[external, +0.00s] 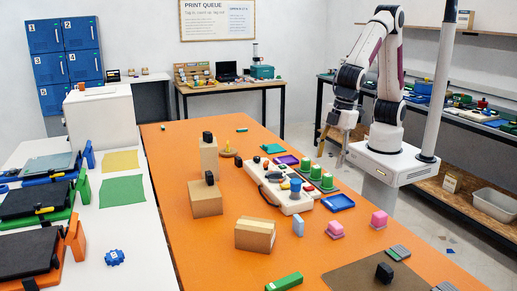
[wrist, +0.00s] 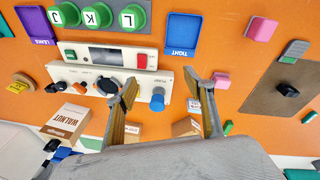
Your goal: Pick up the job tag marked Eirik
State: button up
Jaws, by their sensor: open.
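My gripper (wrist: 160,77) is open and empty in the wrist view, its two fingers apart above the orange table. In the external view my gripper (external: 336,140) hangs high below the folded arm, behind the table's right edge. I cannot read the name Eirik on anything. That block (external: 298,226) stands upright in front of the white panel in the external view. Whether it is the job tag, I cannot tell.
Pink blocks (external: 378,219), cardboard boxes (external: 255,235) and a brown mat (external: 350,279) also occupy the table.

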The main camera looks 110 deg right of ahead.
jog(key=w+a+f+m+t, duration=0.1)
jog(key=w+a+f, duration=0.7)
jog(key=w+a, duration=0.1)
jog(key=m+t, duration=0.2)
jog(key=m, duration=0.1)
send_near(299, 217)
jog(key=shift+w+d+f+y, duration=0.1)
jog(key=shift+w+f+y, duration=0.1)
jog(key=shift+w+f, duration=0.25)
jog(key=shift+w+d+f+y, duration=0.1)
jog(key=shift+w+f+y, duration=0.15)
jog(key=shift+f, duration=0.4)
jog(key=shift+x, duration=1.35)
jog(key=shift+x, duration=2.6)
jog(key=shift+s+d, duration=0.1)
jog(key=shift+s, duration=0.05)
